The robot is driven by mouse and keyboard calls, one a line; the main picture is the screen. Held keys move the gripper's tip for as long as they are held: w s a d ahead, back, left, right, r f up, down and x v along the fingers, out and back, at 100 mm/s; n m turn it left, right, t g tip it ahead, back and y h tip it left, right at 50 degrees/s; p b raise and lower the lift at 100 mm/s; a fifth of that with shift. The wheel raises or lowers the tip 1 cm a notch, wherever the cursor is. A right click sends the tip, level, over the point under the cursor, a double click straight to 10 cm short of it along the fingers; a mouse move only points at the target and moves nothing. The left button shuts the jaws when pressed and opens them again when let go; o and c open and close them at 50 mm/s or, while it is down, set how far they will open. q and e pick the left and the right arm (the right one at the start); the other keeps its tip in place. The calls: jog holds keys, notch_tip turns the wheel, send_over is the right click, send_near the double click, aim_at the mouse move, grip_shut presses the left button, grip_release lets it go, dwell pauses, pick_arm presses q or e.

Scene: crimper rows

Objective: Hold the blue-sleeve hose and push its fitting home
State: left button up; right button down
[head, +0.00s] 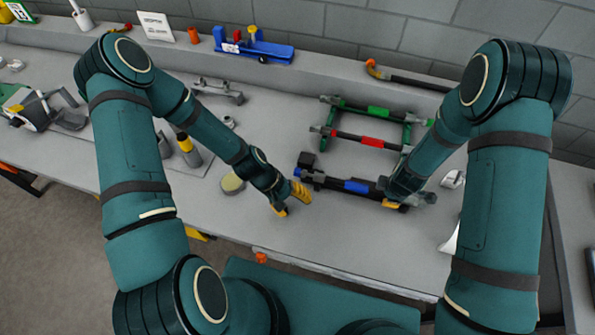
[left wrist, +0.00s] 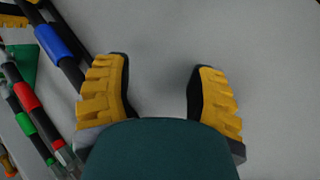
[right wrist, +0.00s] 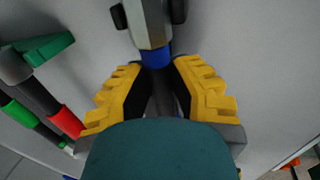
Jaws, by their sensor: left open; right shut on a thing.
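The blue-sleeve hose (head: 357,186) lies nearest the bench front, black with a blue sleeve, which also shows in the left wrist view (left wrist: 55,42). My right gripper (head: 393,205) is shut on this hose near its right end. In the right wrist view a grey metal fitting (right wrist: 150,25) with a blue collar (right wrist: 155,58) is just beyond the fingertips. Whether the fitting is fully seated cannot be told. My left gripper (head: 290,205) is open and empty, beside the hose's left end; its spread fingers show in the left wrist view (left wrist: 160,92).
Behind are a red-sleeve hose (head: 357,138) and a green-sleeve hose (head: 378,112), with green supports. A grey bracket (head: 218,92) and a blue tool (head: 255,48) are farther back. A yellow-topped bottle (head: 187,150) stands at left. The front bench is clear.

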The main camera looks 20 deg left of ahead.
aim_at(297, 171)
pick_arm(q)
jog(key=w+a+n+h, duration=0.2)
jog(key=w+a+h, duration=0.1)
jog(key=w+a+n+t+h, duration=0.1)
jog(key=a, duration=0.1)
jog(key=shift+w+a+r+n, duration=0.15)
jog(key=shift+w+r+n, duration=0.15)
jog(key=shift+n, duration=0.1)
jog(key=w+a+n+t+h, duration=0.1)
jog(key=a, duration=0.1)
jog(key=a+r+t+h, duration=0.1)
jog(key=a, duration=0.2)
jog(key=w+a+r+n+t+h, duration=0.1)
jog(key=a, duration=0.1)
jog(key=shift+w+a+r+n, duration=0.1)
jog(key=shift+w+a+n, duration=0.2)
jog(key=x, duration=1.1)
jog(key=shift+w+d, duration=0.2)
jog(key=shift+d, duration=0.15)
